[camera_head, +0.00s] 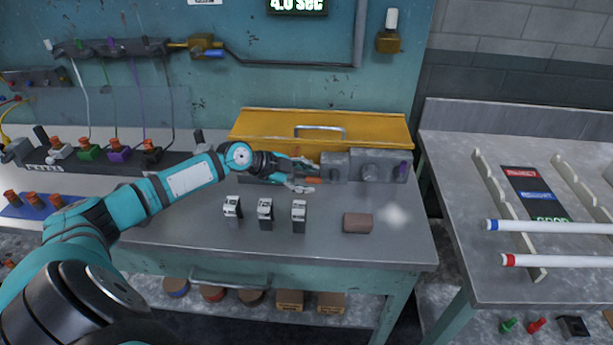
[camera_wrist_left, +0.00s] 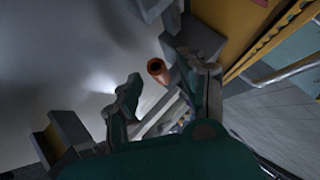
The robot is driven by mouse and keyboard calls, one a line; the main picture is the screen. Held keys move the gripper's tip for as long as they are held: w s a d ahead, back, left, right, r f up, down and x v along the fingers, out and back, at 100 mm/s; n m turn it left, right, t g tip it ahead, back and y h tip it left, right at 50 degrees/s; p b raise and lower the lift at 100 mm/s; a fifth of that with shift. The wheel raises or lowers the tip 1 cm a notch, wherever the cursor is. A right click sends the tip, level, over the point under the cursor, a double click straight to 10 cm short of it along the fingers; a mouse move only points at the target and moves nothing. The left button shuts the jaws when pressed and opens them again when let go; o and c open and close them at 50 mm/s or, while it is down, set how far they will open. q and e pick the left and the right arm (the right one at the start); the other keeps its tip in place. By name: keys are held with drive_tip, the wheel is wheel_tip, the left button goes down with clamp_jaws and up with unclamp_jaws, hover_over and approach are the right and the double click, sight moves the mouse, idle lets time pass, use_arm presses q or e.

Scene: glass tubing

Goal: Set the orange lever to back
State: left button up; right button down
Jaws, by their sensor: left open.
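The orange lever (camera_head: 314,181) shows as a small orange piece at the left end of a grey metal device (camera_head: 378,168) on the workbench. My left gripper (camera_head: 306,175) is beside that end, open, with its fingers pointing right, one on either side of the lever. In the left wrist view the lever (camera_wrist_left: 157,69) is an orange-brown hollow-ended grip on a grey bar, between the open fingers of my left gripper (camera_wrist_left: 160,76). I cannot tell whether a finger touches it. The fingers partly hide the lever in the head view. My right gripper is out of view.
A yellow box (camera_head: 370,128) with a handle stands just behind the device. Three small grey clamps (camera_head: 265,213) and a brown block (camera_head: 357,223) stand in front. A side table (camera_head: 540,280) holds two white tubes (camera_head: 560,262).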

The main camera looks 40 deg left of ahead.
use_arm(q)
clamp_jaws()
idle(0.3)
idle(0.3)
